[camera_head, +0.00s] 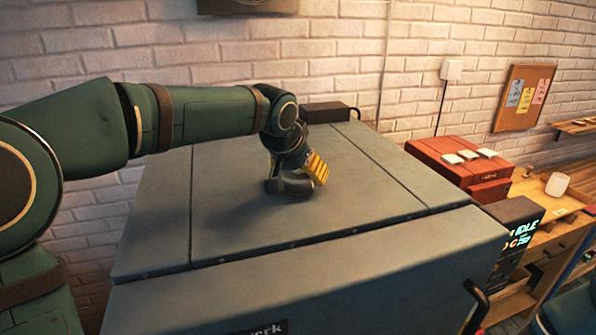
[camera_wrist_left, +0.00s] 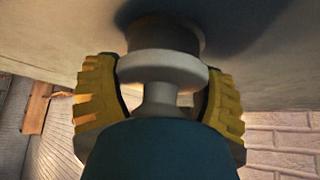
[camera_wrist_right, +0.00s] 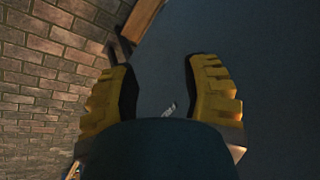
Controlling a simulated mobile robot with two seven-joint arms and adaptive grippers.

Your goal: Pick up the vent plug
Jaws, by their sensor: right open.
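The vent plug (camera_wrist_left: 162,68) is a pale grey piece with a round flange, a narrower neck and a darker lower part, seen between the fingers in the left wrist view. My left gripper (camera_head: 304,184) is down at the top of the grey kiln lid (camera_head: 370,190). Its yellow fingers (camera_wrist_left: 164,82) stand wide apart, one on each side of the plug's flange. Whether they touch it is hard to tell. A dark grey rounded part of the plug (camera_head: 294,184) shows below the gripper in the head view. My right gripper (camera_wrist_right: 160,75) is open and empty.
A dark box (camera_head: 328,112) stands at the lid's back edge by the brick wall. To the right are a red case (camera_head: 460,167) with white tiles on it, a dark lit display (camera_head: 516,225), and a wooden bench with a white cup (camera_head: 557,184). The lid's right half is clear.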

